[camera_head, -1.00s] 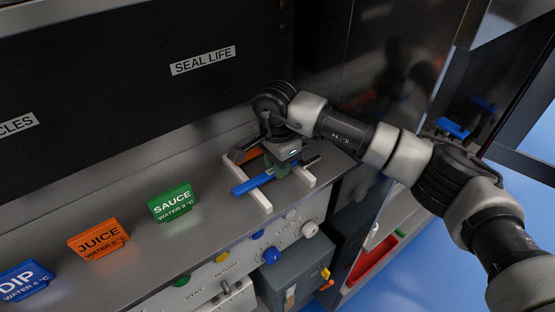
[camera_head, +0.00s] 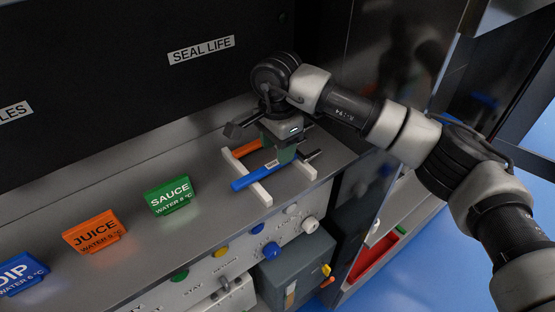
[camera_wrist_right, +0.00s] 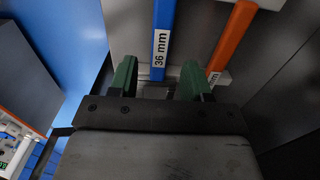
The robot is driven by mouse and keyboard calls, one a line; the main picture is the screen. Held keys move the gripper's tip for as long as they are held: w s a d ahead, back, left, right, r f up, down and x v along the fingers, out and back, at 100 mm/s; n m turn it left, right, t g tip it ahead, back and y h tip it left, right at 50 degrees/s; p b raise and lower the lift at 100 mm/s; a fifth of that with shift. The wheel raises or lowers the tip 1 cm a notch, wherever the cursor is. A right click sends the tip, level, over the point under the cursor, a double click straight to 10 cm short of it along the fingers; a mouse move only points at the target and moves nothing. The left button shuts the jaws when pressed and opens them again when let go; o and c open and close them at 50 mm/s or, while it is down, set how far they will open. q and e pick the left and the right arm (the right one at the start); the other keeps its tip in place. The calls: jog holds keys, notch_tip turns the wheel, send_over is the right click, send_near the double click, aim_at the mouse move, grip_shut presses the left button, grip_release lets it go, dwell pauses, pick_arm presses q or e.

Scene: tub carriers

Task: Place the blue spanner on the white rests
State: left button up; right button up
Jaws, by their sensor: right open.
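The blue spanner (camera_head: 250,179) lies across the two white rests, the left one (camera_head: 264,198) and the right one (camera_head: 309,172), on the grey counter. In the right wrist view its blue handle (camera_wrist_right: 165,20) carries a "36 mm" label. My right gripper (camera_head: 279,153) has green fingers and is above the spanner's middle. In the right wrist view the open fingers (camera_wrist_right: 160,78) stand on either side of the spanner's line, with nothing held between them. The arm hides part of the spanner and rests in the head view. My left gripper is out of view.
An orange spanner (camera_head: 246,149) lies behind the blue one across the rests; it shows in the right wrist view (camera_wrist_right: 232,45). Green SAUCE (camera_head: 170,197) and orange JUICE (camera_head: 95,232) signs stand to the left. Knobs line the counter's front. A dark wall rises behind.

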notch_tip(320, 180, up, 9)
jog(key=b, duration=0.3)
jog(key=shift+f, duration=0.1)
